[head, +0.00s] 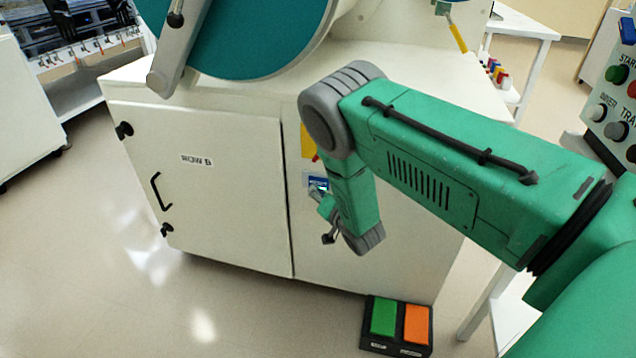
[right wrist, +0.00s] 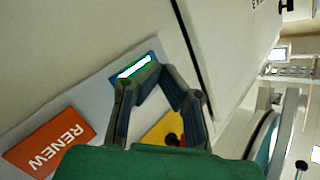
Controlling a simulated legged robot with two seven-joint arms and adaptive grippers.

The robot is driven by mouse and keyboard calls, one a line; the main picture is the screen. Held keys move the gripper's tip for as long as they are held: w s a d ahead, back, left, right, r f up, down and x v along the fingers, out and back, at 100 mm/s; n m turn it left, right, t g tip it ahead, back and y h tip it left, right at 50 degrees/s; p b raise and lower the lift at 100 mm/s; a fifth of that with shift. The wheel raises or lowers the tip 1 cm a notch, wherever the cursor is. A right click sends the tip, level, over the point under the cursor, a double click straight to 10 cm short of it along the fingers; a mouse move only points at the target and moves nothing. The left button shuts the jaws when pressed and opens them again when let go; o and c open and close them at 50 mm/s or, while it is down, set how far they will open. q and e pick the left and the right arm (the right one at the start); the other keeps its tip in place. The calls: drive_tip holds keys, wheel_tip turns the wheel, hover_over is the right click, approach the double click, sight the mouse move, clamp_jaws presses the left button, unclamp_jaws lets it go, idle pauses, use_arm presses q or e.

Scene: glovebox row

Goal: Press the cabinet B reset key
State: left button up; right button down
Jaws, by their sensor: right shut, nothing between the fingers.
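Cabinet B is the white cabinet with a "ROW B" label (head: 197,161) on its door. A pale panel on its front carries a small lit display (head: 317,182), also in the right wrist view (right wrist: 134,66). My right gripper (head: 318,192) is at this panel, mostly hidden by its own wrist. In the right wrist view its fingers (right wrist: 157,73) are shut and empty, with tips over the display's edge. I cannot tell whether they touch it. An orange "RENEW" label (right wrist: 48,140) is beside the display. I cannot make out a reset key. My left gripper is not in view.
A teal round cover (head: 255,40) is above the cabinet. A yellow patch with a dark and red part (right wrist: 168,130) is near the panel. A pedal box with green and orange pads (head: 400,322) sits on the floor.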

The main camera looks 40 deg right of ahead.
drive_tip(key=shift+s+a, duration=0.1)
drive_tip(key=s+a+p, duration=0.2)
drive_tip(key=s+a, duration=0.1)
drive_tip(key=shift+a, duration=0.3)
idle(0.4)
idle(0.6)
drive_tip(key=s+a+f+n+g+p, duration=0.15)
drive_tip(key=s+g, duration=0.25)
drive_tip(key=s, duration=0.4)
drive_tip(key=s+a+f+n+g+p, duration=0.1)
drive_tip(key=s+f+n+g+p, duration=0.2)
drive_tip(key=s, duration=0.5)
drive_tip(key=s+a+r+n+g, duration=0.1)
drive_tip(key=s+g, duration=0.2)
drive_tip(key=s, duration=0.4)
drive_tip(key=s+a+r+n+g, duration=0.1)
drive_tip(key=s+a+n+g, duration=0.1)
drive_tip(key=s, duration=0.5)
drive_tip(key=s+a+r+n+g+y+p, duration=0.1)
drive_tip(key=s+a+g, duration=0.1)
drive_tip(key=s, duration=0.6)
drive_tip(key=shift+g, duration=0.9)
drive_tip(key=shift+w, duration=0.15)
